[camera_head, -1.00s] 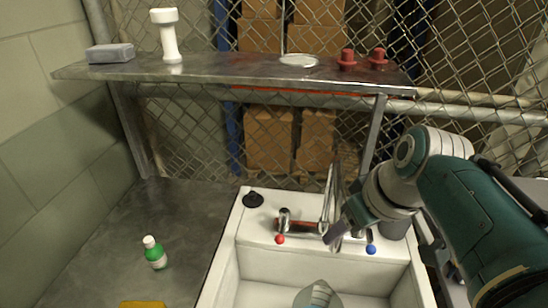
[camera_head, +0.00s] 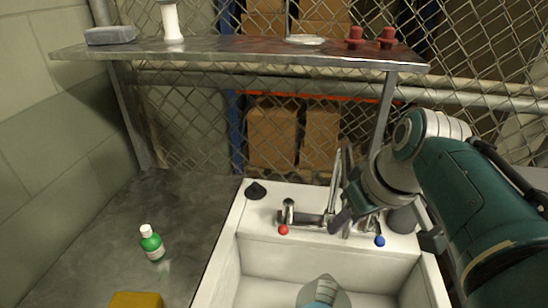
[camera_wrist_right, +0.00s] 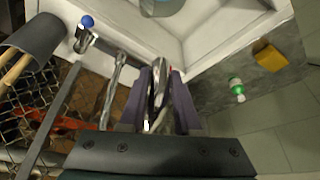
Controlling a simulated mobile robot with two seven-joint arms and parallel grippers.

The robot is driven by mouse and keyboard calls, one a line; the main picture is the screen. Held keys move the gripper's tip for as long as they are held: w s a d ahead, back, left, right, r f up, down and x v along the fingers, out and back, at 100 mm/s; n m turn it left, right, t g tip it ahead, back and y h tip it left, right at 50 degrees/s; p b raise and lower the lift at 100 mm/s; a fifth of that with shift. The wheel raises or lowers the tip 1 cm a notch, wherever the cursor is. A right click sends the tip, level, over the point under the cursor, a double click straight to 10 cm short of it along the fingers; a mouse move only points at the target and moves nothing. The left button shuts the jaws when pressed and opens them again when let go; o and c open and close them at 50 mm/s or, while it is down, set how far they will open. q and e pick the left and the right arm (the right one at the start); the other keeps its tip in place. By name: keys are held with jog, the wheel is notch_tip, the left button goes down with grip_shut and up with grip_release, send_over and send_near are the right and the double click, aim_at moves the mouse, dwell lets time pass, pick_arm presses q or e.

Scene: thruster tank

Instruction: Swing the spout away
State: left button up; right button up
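The faucet with its tall metal spout (camera_head: 336,185) stands at the back rim of the white sink (camera_head: 228,235). It has a red knob (camera_head: 284,230) on the left and a blue knob (camera_head: 380,241) on the right. My left gripper is not in view.
A black plug (camera_head: 255,191) sits on the sink rim. A round grey-and-blue object (camera_head: 323,295) is in the basin. A green bottle (camera_head: 152,246) and yellow sponge (camera_head: 137,300) stand on the counter. A metal shelf (camera_head: 230,50) spans the back before a chain-link fence.

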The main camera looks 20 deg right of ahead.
grip_shut()
dwell(1.0)
